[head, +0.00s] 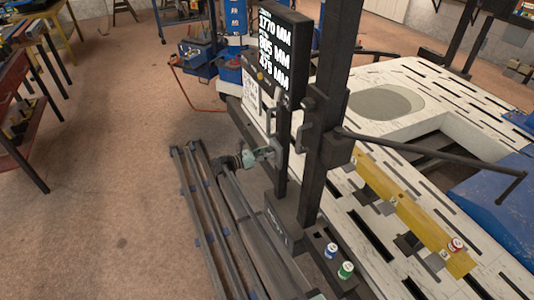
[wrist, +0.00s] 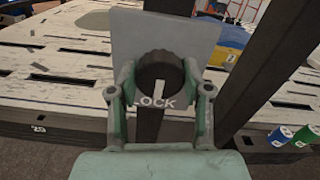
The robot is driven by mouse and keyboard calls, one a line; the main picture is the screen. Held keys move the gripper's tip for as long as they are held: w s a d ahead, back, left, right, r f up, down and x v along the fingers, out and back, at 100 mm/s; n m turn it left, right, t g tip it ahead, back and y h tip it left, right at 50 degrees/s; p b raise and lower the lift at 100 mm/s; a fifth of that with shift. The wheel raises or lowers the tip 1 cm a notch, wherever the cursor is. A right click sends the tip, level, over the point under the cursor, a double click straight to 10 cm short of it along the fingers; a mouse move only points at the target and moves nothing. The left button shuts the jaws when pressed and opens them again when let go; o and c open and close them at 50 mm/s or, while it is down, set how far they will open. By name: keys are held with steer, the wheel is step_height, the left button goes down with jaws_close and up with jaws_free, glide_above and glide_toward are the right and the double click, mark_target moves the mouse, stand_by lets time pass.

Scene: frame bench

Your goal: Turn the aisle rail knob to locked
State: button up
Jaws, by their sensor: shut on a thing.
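The aisle rail knob (wrist: 160,68) is round and dark, on a grey plate (wrist: 203,40) in the wrist view. A white pointer on it points down and slightly left, towards lettering that reads LOCK, its first letter partly hidden. My gripper (wrist: 160,74) has one green-grey finger on each side of the knob and is shut on it. In the head view my gripper (head: 263,154) is at the dark post's left side, against the small grey plate (head: 283,158). The knob itself is hidden or too small to tell there.
A dark upright post (head: 325,110) carries a display (head: 272,50) and a long bar (head: 435,155). The slotted white bench (head: 420,85) lies to the right. Green (head: 346,270) and blue (head: 331,251) cans stand near the post's foot. Floor on the left is open.

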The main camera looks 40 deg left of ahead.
steer(key=m+b, duration=0.9)
steer(key=shift+d+f+b, duration=0.1)
steer(key=shift+f+b, duration=0.15)
steer(key=shift+b, duration=0.05)
steer(key=m+b, duration=0.6)
steer(key=shift+r+m+b, duration=0.15)
steer(key=shift+m+b, duration=0.9)
steer(key=shift+m, duration=0.35)
steer(key=o, duration=1.2)
steer(key=shift+w+d, duration=0.1)
steer(key=shift+c, duration=0.2)
